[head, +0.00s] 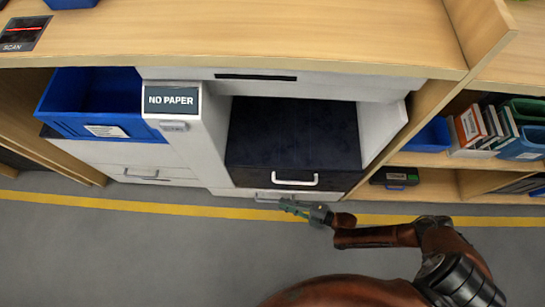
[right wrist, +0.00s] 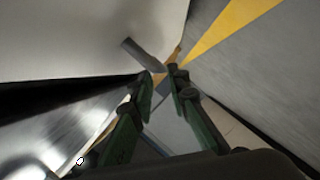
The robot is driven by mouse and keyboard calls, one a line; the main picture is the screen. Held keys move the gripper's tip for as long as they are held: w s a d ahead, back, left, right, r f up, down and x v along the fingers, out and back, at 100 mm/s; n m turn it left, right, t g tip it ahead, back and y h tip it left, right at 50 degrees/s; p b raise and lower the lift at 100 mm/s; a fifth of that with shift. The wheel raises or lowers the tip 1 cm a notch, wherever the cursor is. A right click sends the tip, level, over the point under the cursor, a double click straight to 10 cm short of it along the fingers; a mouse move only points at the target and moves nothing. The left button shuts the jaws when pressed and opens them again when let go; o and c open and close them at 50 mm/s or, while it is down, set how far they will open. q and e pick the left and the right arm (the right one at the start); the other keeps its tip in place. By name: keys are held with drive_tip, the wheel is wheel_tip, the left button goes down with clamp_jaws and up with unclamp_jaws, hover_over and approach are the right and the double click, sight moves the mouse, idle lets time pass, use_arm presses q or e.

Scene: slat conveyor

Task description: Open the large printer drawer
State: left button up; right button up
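The white printer (head: 205,130) stands under the wooden counter, and its small screen (head: 172,99) reads "NO PAPER". A dark-fronted drawer with a pale bar handle (head: 294,181) sits at the printer's lower right. Below it is a low white drawer front with another handle (head: 268,197), partly hidden. I cannot tell for sure which one is the large drawer. My right gripper (head: 287,205) is beside the lower handle. In the right wrist view a grey bar (right wrist: 143,56) lies just beyond the fingertips (right wrist: 160,76), which are apart with nothing clearly between them. My left gripper is out of view.
A blue bin (head: 95,125) stands left of the printer above a white drawer unit (head: 145,173). Shelves at right hold books (head: 475,125) and blue bins (head: 430,137). A yellow line (head: 130,205) crosses the grey floor. The wooden counter (head: 240,35) overhangs the printer.

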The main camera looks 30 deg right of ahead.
sight(275, 201)
drive_tip(key=b+x, duration=0.1)
drive_tip(key=x, duration=0.2)
drive_tip(key=shift+w+a+f, duration=0.25)
drive_tip(key=shift+f, duration=0.05)
drive_tip(key=shift+w+a+b, duration=0.3)
drive_tip(key=shift+w, duration=0.2)
drive_tip(key=shift+c, duration=0.5)
clamp_jaws()
